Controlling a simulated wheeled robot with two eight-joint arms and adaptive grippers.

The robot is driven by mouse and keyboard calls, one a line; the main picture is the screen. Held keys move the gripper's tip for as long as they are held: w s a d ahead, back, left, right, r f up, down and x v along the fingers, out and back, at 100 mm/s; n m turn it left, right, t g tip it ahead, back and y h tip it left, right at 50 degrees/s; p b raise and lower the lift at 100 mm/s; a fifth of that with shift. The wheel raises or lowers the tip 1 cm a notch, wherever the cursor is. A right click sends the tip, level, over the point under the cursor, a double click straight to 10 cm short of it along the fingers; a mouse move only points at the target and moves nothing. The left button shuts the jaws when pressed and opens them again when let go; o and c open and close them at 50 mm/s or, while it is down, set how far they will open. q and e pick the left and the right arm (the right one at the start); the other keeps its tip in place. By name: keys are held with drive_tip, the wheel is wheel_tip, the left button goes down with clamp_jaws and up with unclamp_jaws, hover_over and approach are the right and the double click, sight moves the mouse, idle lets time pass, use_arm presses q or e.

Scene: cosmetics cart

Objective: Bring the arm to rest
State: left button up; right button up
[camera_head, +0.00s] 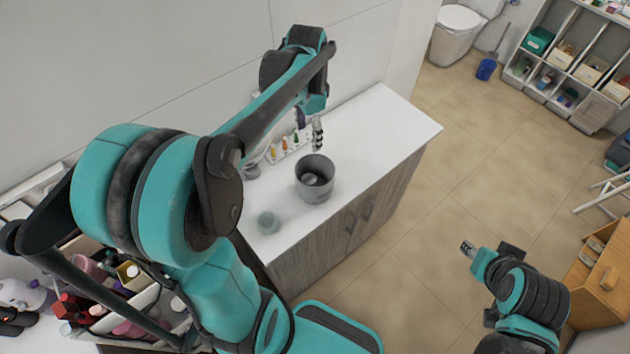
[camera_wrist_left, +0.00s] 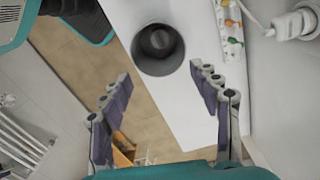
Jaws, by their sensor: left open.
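My left arm reaches over the white counter from the left. My left gripper (camera_head: 310,132) is above the counter, behind and above a grey bucket (camera_head: 314,190). In the left wrist view my left gripper (camera_wrist_left: 161,76) is open, with nothing between its fingers; the bucket (camera_wrist_left: 172,68) shows beyond the fingertips. Something round lies inside the bucket; I cannot tell what it is. My right gripper (camera_head: 468,248) is over the bare floor at the right, with its fingers too small to read.
A cosmetics cart is at lower left, partly behind my arm. A wooden table (camera_head: 600,275) is at right. The floor between is clear.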

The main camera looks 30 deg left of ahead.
use_arm(q)
drive_tip(key=shift+r, duration=0.25)
drive_tip(key=s+d+f+n+t+b, duration=0.6)
drive_tip(key=s+d+f+b, duration=0.4)
drive_tip(key=f+b, duration=0.4)
drive_tip(key=shift+s+d+f+n+t, duration=0.2)
drive_tip(key=shift+s+f+n+t, duration=0.1)
drive_tip(key=shift+s+f+t, duration=0.25)
drive_tip(key=shift+s+r, duration=0.1)
